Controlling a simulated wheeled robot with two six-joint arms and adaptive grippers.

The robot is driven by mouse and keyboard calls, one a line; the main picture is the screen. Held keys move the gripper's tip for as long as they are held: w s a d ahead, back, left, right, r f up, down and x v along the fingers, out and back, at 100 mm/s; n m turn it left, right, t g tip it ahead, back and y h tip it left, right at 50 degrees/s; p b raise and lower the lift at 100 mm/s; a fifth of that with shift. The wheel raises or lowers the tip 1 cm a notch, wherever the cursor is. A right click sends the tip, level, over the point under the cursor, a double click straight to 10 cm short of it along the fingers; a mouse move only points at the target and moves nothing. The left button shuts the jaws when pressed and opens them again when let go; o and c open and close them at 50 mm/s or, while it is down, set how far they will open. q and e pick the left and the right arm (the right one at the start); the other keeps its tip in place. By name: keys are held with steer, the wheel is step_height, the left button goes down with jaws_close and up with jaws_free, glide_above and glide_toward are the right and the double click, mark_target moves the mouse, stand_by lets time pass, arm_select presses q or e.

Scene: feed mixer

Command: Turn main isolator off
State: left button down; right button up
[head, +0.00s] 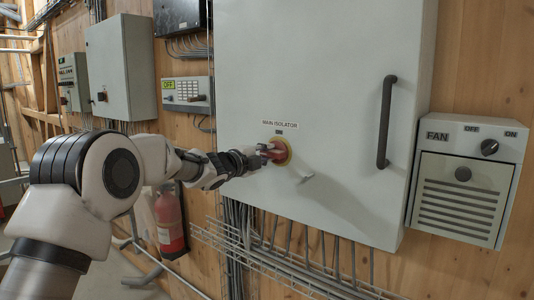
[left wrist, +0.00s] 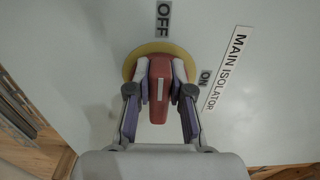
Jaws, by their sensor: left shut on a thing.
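The main isolator is a red handle (head: 275,154) on a yellow round plate (head: 285,150), on the big grey cabinet (head: 320,60). A MAIN ISOLATOR label (head: 280,124) and an ON label (head: 279,132) are above it. In the left wrist view the red handle (left wrist: 159,108) lies in line with the OFF label (left wrist: 163,20), and the ON label (left wrist: 204,77) is to its right. My left gripper (head: 262,153) is shut on the handle; in the left wrist view its fingers (left wrist: 161,76) press both sides. My right gripper is not in view.
The cabinet has a dark bar handle (head: 385,122) at right. A fan control box (head: 465,185) is right of it. Cable trays and cables (head: 300,250) run below. A red fire extinguisher (head: 170,222) stands at lower left, near my left arm.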

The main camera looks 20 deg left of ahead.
arm_select(q)
steer(key=c, duration=1)
jaws_free()
steer(key=shift+c, duration=0.2)
steer(key=v, duration=1.2)
steer(key=shift+w, duration=0.1)
